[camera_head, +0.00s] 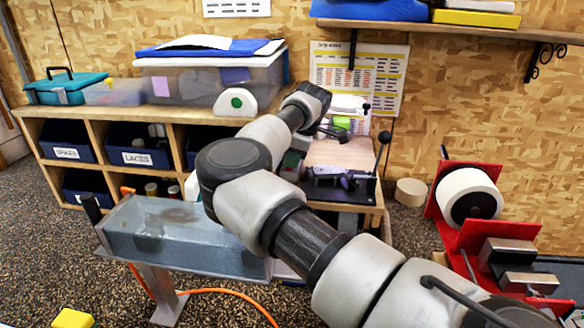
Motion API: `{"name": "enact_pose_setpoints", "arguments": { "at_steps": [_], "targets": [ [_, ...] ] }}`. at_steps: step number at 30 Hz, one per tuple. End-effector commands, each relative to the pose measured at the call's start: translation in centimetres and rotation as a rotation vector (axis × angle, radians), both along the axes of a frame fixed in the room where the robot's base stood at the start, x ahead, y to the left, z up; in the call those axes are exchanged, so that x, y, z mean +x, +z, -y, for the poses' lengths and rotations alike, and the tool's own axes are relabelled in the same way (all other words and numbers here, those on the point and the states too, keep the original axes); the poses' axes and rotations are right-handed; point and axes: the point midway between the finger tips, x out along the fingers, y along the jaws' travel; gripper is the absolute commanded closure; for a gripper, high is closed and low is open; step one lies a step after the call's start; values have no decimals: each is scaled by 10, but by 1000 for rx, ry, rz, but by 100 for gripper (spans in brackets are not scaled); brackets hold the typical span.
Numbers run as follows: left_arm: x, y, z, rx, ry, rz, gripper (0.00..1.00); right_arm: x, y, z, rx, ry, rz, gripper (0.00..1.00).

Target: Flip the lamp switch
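My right arm reaches from the bottom right corner across the middle of the picture to the back bench. Its dark wrist and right gripper (326,130) are above the small wooden bench top (345,153). The fingers are small and partly hidden, so I cannot tell if they are open or shut. No lamp or lamp switch can be made out for certain. A white rounded piece with a green disc (237,102) stands on the shelf unit, left of the wrist, apart from the gripper. My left gripper is not in view.
A vise (340,179) sits at the bench front. A metal tray (180,232) on a stand is left of my arm, with an orange hose below. A red stand with a white roll (466,190) is at right. Cubbies (100,118) line the left wall; a shelf (450,30) hangs above.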

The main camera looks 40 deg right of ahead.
Motion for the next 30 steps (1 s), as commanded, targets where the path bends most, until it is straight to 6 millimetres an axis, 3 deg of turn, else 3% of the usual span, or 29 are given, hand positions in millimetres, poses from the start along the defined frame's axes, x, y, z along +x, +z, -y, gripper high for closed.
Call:
{"name": "enact_pose_setpoints", "arguments": {
  "at_steps": [30],
  "targets": [
    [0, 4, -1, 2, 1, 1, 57, 9, 3, 12, 8, 1, -7, 100]
  ]
}}
